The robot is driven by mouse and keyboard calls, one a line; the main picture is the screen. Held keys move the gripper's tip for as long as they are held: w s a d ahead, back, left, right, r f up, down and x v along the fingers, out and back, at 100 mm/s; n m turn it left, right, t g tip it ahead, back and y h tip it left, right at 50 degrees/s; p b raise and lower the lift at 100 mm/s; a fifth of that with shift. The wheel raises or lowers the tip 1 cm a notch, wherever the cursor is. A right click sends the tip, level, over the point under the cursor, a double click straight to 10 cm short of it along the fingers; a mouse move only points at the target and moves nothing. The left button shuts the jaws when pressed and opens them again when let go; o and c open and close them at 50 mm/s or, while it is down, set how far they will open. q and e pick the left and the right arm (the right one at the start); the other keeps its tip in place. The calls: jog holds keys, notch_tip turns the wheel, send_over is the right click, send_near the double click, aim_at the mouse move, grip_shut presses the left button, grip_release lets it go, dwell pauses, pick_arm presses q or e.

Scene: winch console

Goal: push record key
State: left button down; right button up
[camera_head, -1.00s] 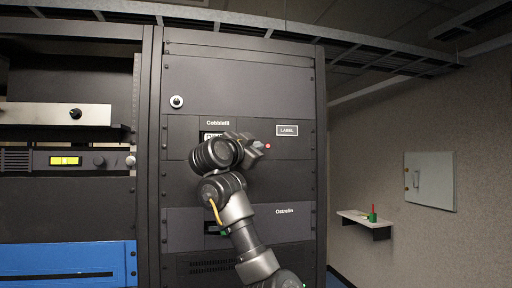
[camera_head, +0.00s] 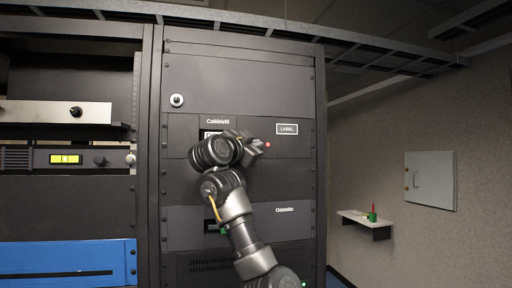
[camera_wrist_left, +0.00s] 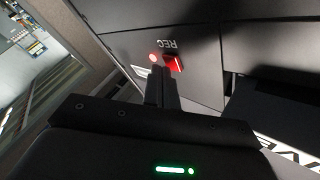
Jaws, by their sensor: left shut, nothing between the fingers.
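My left gripper (camera_head: 262,152) is in front of the upper panel of the rack, right of the small display. In the wrist view its shut, empty fingers (camera_wrist_left: 164,74) reach up to the key and partly overlap it. I cannot tell if they touch. My right gripper is not in view.
A "LABEL" plate (camera_head: 287,129) sits just above the light. A round knob (camera_head: 177,100) is higher on the rack. A lower panel (camera_head: 285,222) lies behind my forearm. A wall shelf (camera_head: 362,220) with small red and green items stands off to the right.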

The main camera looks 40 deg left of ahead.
pick_arm(q)
jog(key=shift+w+a+r, duration=0.1)
jog(key=shift+a+r, duration=0.05)
jog(key=shift+r, duration=0.15)
dwell(1.4)
jog(key=shift+b, duration=0.35)
jog(key=shift+a+f+b, duration=0.15)
jog(key=shift+f+b, duration=0.45)
jog(key=shift+b, duration=0.1)
jog(key=shift+s+d+f+b, duration=0.15)
jog(key=shift+s+d+b, duration=0.05)
jog(key=shift+d+b, duration=0.1)
jog(key=shift+s+d+b, duration=0.45)
jog(key=shift+s+d, duration=0.3)
jog(key=shift+d, duration=0.35)
jog(key=shift+s+d+b, duration=0.45)
jog(key=shift+s+d, duration=0.25)
jog(key=shift+d, duration=0.35)
